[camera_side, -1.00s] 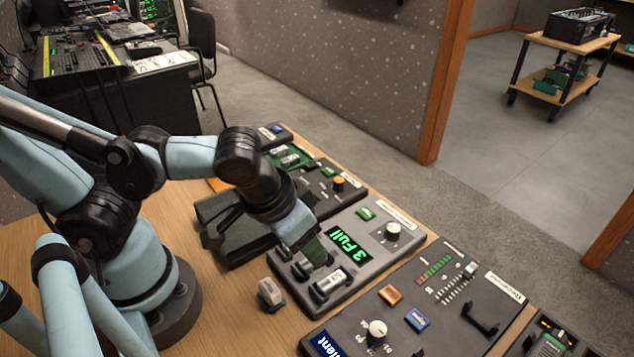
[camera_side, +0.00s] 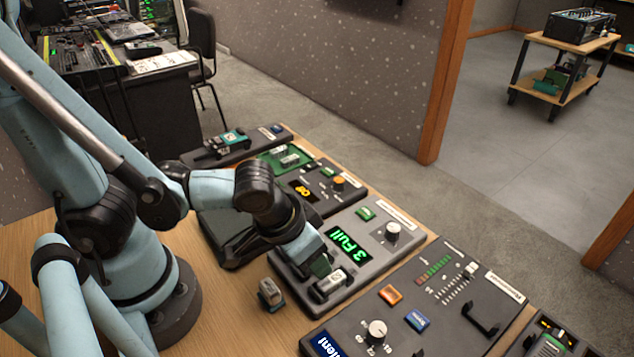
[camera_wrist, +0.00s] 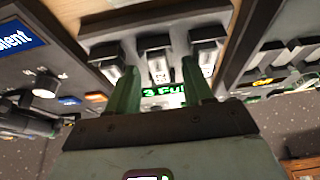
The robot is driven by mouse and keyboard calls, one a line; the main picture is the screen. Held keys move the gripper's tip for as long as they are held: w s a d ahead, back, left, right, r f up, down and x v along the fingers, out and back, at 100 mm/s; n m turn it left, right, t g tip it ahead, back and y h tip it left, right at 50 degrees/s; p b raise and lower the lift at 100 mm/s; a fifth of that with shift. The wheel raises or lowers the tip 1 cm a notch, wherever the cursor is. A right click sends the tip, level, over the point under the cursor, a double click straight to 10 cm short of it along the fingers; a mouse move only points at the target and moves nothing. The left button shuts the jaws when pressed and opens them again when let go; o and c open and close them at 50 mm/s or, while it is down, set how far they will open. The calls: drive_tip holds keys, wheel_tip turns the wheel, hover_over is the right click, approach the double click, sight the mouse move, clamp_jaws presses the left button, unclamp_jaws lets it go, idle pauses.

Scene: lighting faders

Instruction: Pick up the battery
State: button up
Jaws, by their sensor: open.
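The charger panel (camera_side: 388,262) has a green "3 Full" display and a row of bays at its near end. A pale battery (camera_side: 331,283) sits in the nearest bay. In the wrist view three bays each hold a pale block, and the middle battery (camera_wrist: 158,68) shows between my fingertips. My gripper (camera_side: 319,266) points down over the bays, with its green fingers apart. It also shows from the wrist (camera_wrist: 160,78). The arm hides the other bays in the side view. I cannot tell whether the fingers touch a battery.
A fader panel (camera_side: 425,310) with knobs and coloured buttons lies to the right. Another panel (camera_side: 325,187) lies behind the charger. Bare wood shows at the front left.

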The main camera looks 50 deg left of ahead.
drive_tip(key=shift+f, duration=0.15)
clamp_jaws()
idle(0.4)
drive_tip(key=shift+r, duration=0.25)
wheel_tip(320, 180, up, 14)
drive_tip(key=shift+f, duration=0.2)
idle(1.3)
